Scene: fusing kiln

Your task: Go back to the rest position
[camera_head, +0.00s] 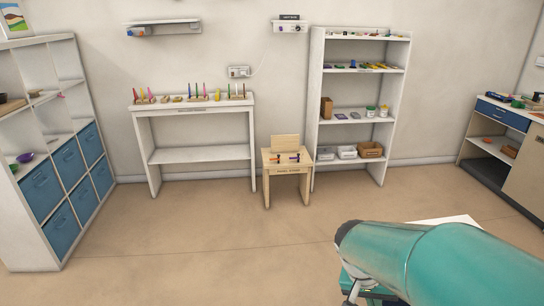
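My teal arm (440,262) reaches in from the lower right corner, and its dark rounded end (346,232) points left. I cannot make out gripper fingers in this view. A small metallic and teal part below the arm is mostly cut off by the bottom edge, and I cannot tell what it is. Nothing held by the arm shows.
Behind my arm is a pale flat surface (470,219), mostly hidden. A cubby shelf with blue bins (40,186) stands left. A white table (198,107), small wooden desk (285,169) and white shelf unit (359,106) line the back wall. A counter (487,150) is right. The middle floor is clear.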

